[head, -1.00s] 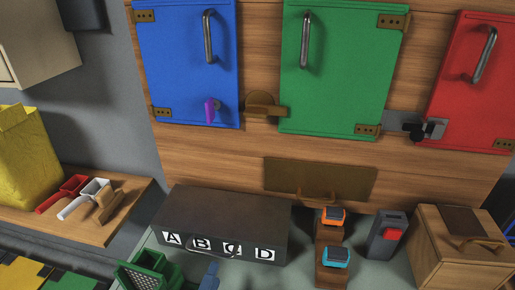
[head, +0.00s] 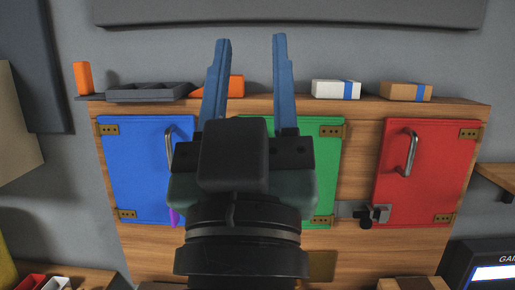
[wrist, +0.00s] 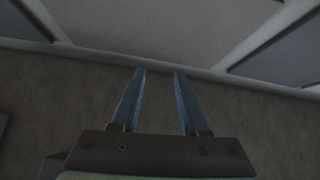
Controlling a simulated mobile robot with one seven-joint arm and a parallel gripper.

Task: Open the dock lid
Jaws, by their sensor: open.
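My gripper (head: 251,40) is raised in front of the wooden cabinet (head: 350,255) in the head view. Its two blue fingers point up, apart, with nothing between them. In the wrist view my gripper (wrist: 160,72) is also open and empty, facing a bare wall and the ceiling. I cannot make out a dock lid for certain in either current view. My arm hides the middle of the cabinet, including much of the green door (head: 325,170). The low surface in front of the cabinet is mostly below the head view.
The blue door (head: 135,170) and red door (head: 425,175) are shut. A dark tray (head: 150,92), a white box (head: 336,89) and a brown box (head: 405,91) stand on the cabinet top. A dark screen unit (head: 488,268) is at lower right.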

